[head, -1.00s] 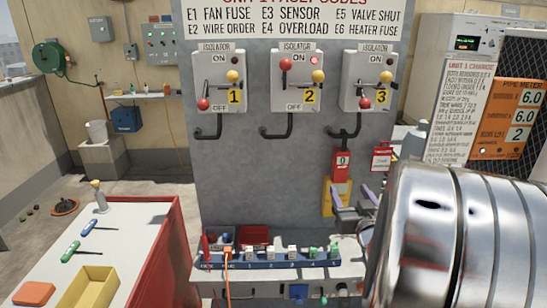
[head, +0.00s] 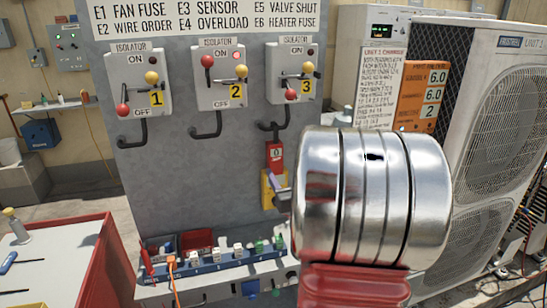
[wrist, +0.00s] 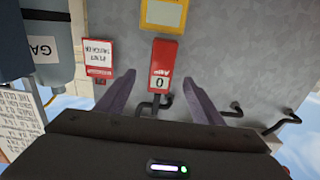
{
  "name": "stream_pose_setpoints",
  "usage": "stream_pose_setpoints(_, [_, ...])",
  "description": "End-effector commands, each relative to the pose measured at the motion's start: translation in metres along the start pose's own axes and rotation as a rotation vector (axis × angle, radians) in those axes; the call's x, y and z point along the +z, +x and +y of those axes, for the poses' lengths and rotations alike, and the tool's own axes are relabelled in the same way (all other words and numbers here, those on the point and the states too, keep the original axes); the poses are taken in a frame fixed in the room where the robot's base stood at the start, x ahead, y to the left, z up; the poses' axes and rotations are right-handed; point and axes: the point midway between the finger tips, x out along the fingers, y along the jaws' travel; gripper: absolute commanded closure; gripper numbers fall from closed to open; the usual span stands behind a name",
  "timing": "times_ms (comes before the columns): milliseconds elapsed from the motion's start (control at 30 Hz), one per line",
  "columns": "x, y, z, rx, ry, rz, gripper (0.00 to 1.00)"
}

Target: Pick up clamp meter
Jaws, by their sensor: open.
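A red box (head: 275,155) marked 0 is on the grey panel below isolator 3, with a yellow unit (head: 266,190) just under it. In the wrist view the picture is upside down: the red box (wrist: 165,58) reads 0 AMP and the yellow unit (wrist: 163,13) has a pale screen. The yellow unit looks like the clamp meter, but I cannot be sure. My gripper (wrist: 160,84) is open and empty, its two grey-purple fingers on either side of the red box in that picture. The gap to the panel is unclear. My arm hides much of the gripper in the head view.
A red-and-white sign (wrist: 98,60) and a grey bottle (wrist: 52,62) are beside the fingers in the wrist view. Black conduits run nearby. A bench with a blue terminal strip (head: 210,265) stands below the panel. A condenser (head: 505,110) stands at the right.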

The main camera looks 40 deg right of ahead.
Motion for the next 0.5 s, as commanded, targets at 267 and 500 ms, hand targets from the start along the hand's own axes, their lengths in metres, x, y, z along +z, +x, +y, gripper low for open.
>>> stream_pose_setpoints(267, [0.0,0.037,-0.001,-0.002,0.001,0.0,0.39])
stream_pose_setpoints(500, [0.0,0.042,-0.002,-0.001,0.001,0.0,0.39])
